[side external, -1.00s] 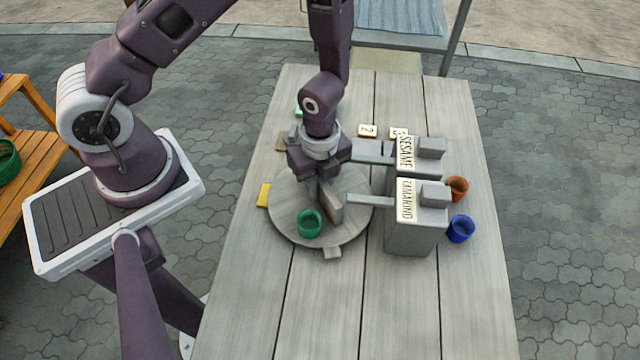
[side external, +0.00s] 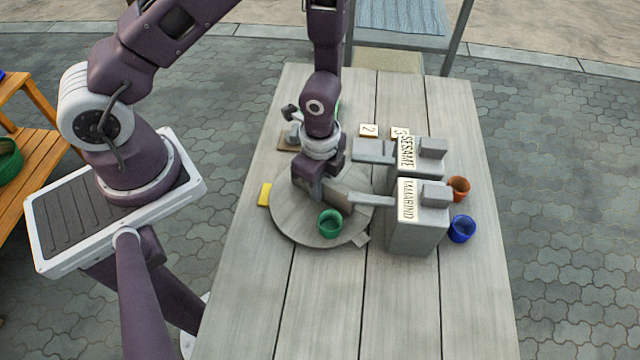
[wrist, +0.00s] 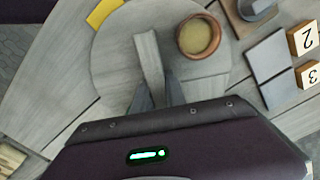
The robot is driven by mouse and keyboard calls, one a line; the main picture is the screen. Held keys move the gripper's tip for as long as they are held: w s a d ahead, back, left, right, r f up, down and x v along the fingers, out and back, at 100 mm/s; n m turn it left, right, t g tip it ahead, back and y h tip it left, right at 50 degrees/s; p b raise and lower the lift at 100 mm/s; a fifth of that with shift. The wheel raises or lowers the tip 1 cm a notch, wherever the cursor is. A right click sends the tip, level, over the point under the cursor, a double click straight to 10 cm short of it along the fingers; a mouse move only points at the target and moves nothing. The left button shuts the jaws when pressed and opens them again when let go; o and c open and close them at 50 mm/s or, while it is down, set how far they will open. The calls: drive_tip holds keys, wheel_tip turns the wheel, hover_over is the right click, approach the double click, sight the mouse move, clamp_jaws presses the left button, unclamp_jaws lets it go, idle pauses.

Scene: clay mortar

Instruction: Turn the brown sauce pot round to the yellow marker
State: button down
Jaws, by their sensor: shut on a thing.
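The round wooden turntable (side external: 285,222) lies on the table with an upright bar (wrist: 148,55) across its middle. My gripper (wrist: 155,98) is shut on this bar; in the side view (side external: 310,195) my wrist covers much of the disc. The brown sauce pot (wrist: 198,36), with pale yellowish contents, stands on the disc in the wrist view, near the edge; in the side view my arm hides it. A green pot (side external: 330,223) stands at the disc's front. The yellow marker (side external: 264,194) lies just off the disc's left edge, also in the wrist view (wrist: 103,12).
Grey dispensers labelled SESAME (side external: 405,152) and TAMARIND (side external: 407,200) stand right of the disc; the TAMARIND arm reaches over its edge. Number tiles 2 (side external: 368,130) and 3 (side external: 399,132) lie farther back. The table front is clear.

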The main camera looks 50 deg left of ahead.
drive_tip(key=shift+d+n, duration=0.1)
drive_tip(key=shift+n, duration=3.5)
drive_tip(key=shift+s+d+n, duration=0.1)
drive_tip(key=shift+d+n, duration=0.05)
drive_tip(key=shift+n, duration=3.25)
drive_tip(key=c, duration=1.4)
unclamp_jaws()
drive_tip(key=shift+o, duration=0.2)
wheel_tip(320, 180, up, 7)
drive_tip(key=shift+r, duration=0.1)
drive_tip(key=shift+r, duration=0.1)
